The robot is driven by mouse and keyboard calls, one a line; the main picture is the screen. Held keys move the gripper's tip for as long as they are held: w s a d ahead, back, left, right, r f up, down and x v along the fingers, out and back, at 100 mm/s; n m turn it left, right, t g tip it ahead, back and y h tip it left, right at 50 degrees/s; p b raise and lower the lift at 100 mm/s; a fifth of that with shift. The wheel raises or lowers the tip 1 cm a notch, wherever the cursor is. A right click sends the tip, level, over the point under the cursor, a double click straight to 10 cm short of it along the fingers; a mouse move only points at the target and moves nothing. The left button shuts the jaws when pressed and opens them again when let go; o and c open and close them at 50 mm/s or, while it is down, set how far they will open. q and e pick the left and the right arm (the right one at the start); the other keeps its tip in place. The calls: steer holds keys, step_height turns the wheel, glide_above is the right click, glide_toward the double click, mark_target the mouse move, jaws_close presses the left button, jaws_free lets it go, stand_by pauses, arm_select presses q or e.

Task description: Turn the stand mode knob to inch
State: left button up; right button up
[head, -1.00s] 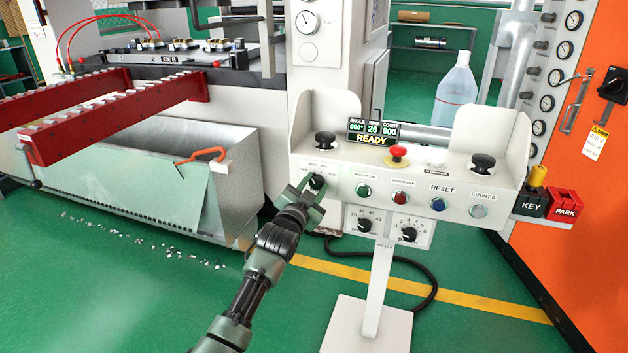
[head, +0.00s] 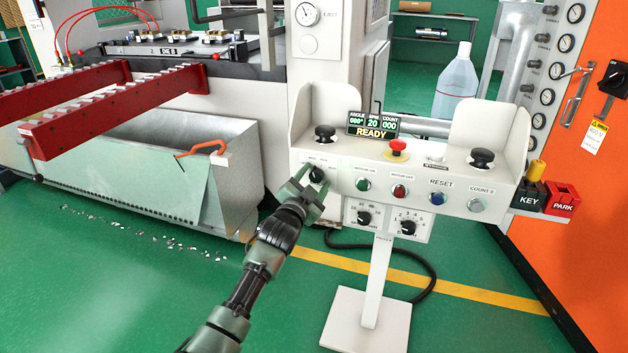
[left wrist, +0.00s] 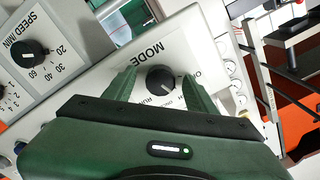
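The stand mode knob (head: 317,174) is a small black knob at the left of the white control stand's sloped panel. In the left wrist view the black knob (left wrist: 158,77) sits under the word MODE. Its pale mark seems to point to the lower right there; the labels around it are partly hidden and too small to read surely. My left gripper (head: 309,182) is open in front of the knob. In the left wrist view its two green fingers (left wrist: 161,84) stand on either side of the knob, with gaps. My right gripper is not in view.
The panel holds green (head: 363,184), red (head: 399,191) and blue (head: 438,204) buttons, and a red mushroom button (head: 398,147). A SPEED knob (left wrist: 30,53) is beside MODE in the wrist view. The display (head: 372,126) reads READY. A grey metal bin (head: 135,180) stands left.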

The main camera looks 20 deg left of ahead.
arm_select(q)
steer(key=shift+s, duration=0.35)
steer(key=s+p, duration=0.1)
steer(key=s, duration=0.6)
steer(key=shift+a+p, duration=0.15)
steer(key=shift+p, duration=0.15)
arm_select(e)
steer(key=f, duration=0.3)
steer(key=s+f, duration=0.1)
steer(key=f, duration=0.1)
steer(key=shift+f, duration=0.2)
arm_select(q)
steer(key=shift+f, duration=0.1)
